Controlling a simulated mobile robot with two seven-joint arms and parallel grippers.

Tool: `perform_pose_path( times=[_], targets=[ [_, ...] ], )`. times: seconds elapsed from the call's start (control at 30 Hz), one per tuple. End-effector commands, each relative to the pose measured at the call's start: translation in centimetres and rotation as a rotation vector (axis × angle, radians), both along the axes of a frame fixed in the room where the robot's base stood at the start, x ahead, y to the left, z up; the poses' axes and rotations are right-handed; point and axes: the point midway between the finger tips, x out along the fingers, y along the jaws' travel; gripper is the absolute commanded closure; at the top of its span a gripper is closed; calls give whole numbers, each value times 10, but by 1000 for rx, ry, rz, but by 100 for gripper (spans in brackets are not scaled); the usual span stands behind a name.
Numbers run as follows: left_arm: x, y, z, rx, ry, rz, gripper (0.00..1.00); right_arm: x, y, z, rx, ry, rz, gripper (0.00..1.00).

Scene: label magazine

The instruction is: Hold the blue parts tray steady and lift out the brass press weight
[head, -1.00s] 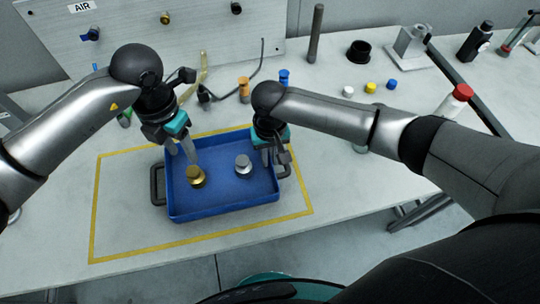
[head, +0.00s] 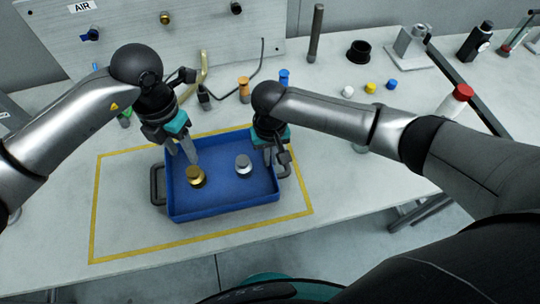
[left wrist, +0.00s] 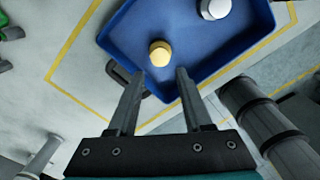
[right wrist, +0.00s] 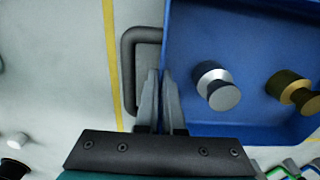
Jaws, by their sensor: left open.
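The blue parts tray (head: 225,208) lies on the bench inside a yellow outline, with a dark handle at each end. The brass press weight (head: 196,177) stands upright in its left part. A silver weight (head: 243,164) stands to its right. My left gripper (head: 191,158) is open and empty above the brass weight. In the left wrist view the brass weight (left wrist: 159,53) appears beyond and between the fingertips (left wrist: 157,73), apart from them. My right gripper (right wrist: 160,75) is shut on the tray's wall beside the handle (right wrist: 128,75); in the head view its fingers are partly hidden.
Behind the tray stand an orange-topped part (head: 244,88) and a blue-topped part (head: 284,79). White, yellow (head: 370,88) and blue caps lie further right.

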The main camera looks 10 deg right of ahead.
Motion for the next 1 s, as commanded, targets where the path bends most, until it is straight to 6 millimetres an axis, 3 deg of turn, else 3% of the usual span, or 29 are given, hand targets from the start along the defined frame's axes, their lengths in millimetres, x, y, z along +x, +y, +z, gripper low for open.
perform_pose_path(
  times=[0.53,0.9,1.0],
  targets=[
    [0,0,0,0,0,0,50,1,0,1,0,-1,-1,100],
    [0,0,0,0,0,-28,11,1,0,1,1,-1,-1,100],
    [0,0,1,0,-1,-101,11,1,0,1,1,-1,-1,100]
  ],
)
